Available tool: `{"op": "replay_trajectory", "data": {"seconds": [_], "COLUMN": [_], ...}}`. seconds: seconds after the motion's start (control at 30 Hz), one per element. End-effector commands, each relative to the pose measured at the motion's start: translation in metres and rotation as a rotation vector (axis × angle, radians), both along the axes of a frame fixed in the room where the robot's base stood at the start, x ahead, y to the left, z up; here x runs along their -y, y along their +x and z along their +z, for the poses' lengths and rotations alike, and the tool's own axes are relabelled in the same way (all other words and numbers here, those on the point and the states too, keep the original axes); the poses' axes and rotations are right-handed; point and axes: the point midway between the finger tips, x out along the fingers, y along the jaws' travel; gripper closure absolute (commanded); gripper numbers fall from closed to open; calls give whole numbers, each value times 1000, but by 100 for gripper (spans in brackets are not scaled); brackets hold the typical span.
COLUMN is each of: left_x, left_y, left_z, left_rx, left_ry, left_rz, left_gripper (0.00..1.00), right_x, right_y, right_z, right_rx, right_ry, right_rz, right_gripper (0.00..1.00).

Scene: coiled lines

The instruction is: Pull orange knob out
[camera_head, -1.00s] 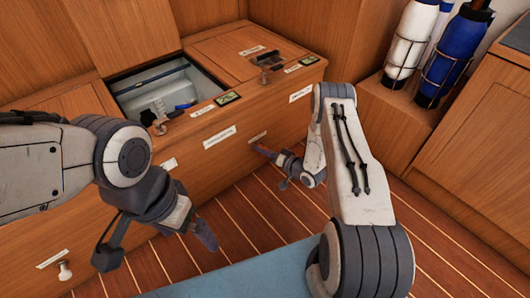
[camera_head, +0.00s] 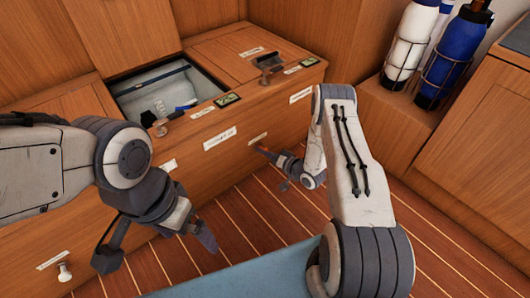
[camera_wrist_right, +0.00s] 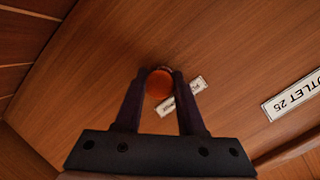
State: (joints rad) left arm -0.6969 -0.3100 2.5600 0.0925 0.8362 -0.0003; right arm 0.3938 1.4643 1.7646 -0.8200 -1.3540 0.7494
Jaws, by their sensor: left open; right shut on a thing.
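The orange knob (camera_wrist_right: 159,84) sits on the wooden cabinet front, beside a small white label (camera_wrist_right: 183,97) in the right wrist view. My right gripper (camera_wrist_right: 158,82) is shut on the knob, with one finger on each side of it. In the head view my right gripper (camera_head: 266,153) reaches the cabinet front low down, below a small label, and the knob is mostly hidden there. My left gripper (camera_head: 160,250) is open and empty, above the floor in front of the cabinet.
The wooden cabinet (camera_head: 235,165) has an open top compartment (camera_head: 150,88) and a closed lid (camera_head: 235,45) beside it. A white knob (camera_head: 65,271) is at the lower left. White and blue cylinders (camera_head: 452,55) stand in racks at right. A blue surface (camera_head: 240,282) lies in front.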

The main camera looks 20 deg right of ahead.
Motion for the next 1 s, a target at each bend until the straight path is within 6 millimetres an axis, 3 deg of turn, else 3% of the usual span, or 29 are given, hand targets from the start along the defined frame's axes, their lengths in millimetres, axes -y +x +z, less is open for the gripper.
{"op": "replay_trajectory", "data": {"seconds": [0.73, 1.0], "left_x": [0, 0], "left_y": [0, 0], "left_z": [1, 30], "left_rx": [0, 0], "left_ry": [0, 0], "left_rz": [0, 0], "left_gripper": [0, 0], "right_x": [1, 16], "right_y": [-1, -38], "right_z": [-1, 2], "right_rx": [-4, -12], "right_ry": [-1, 1], "right_rz": [-4, -9], "right_gripper": [100, 100]}}
